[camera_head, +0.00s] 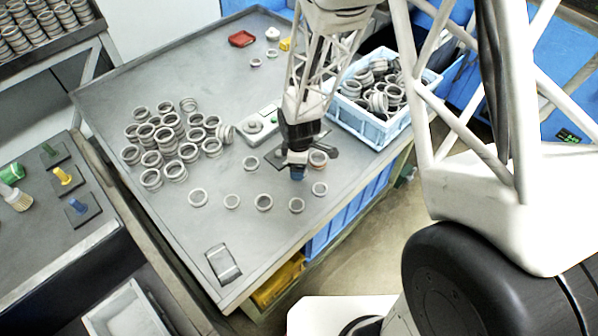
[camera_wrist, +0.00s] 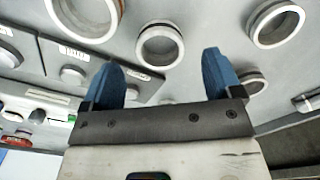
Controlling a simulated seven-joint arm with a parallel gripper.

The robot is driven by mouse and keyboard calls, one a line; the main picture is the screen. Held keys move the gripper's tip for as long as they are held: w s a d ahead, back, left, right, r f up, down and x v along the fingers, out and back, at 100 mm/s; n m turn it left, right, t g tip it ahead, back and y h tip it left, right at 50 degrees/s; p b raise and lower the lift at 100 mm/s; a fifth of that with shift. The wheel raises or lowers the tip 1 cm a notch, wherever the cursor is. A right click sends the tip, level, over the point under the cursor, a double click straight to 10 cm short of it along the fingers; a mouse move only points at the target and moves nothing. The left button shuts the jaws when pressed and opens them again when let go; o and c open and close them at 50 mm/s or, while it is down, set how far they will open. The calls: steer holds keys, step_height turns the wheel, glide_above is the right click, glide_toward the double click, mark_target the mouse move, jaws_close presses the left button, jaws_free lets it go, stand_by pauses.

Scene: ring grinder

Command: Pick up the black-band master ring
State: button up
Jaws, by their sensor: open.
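My gripper (camera_head: 297,172) is above the grey table, near a row of loose metal rings. In the wrist view its two blue fingertips (camera_wrist: 160,75) are apart, with nothing between them. One ring (camera_wrist: 160,45) lies just beyond the gap. Another ring with a dark groove (camera_wrist: 275,22) lies to the upper right, and a smaller ring (camera_wrist: 250,82) is beside the right finger. I cannot tell for sure which ring has the black band.
Stacked rings (camera_head: 170,135) crowd the table's left middle. A blue crate of rings (camera_head: 345,115) stands to the right. A small device with a green button (camera_head: 262,125) is behind my gripper. The table's front is mostly clear.

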steer(key=shift+f, duration=1.7)
steer(key=c, duration=1.1)
steer(key=shift+r, duration=0.15)
steer(key=shift+r, duration=1)
steer(key=shift+s+d+r, duration=0.1)
steer(key=shift+s+r, duration=0.2)
steer(key=shift+r, duration=0.4)
steer(key=s+d, duration=0.1)
steer(key=s, duration=0.4)
steer(key=s+d+r, duration=0.1)
steer(key=s+d, duration=0.1)
steer(key=s, duration=0.2)
steer(key=s+d, duration=0.2)
steer(key=s, duration=0.3)
steer(key=shift+s+r, duration=0.2)
steer(key=shift+s, duration=0.1)
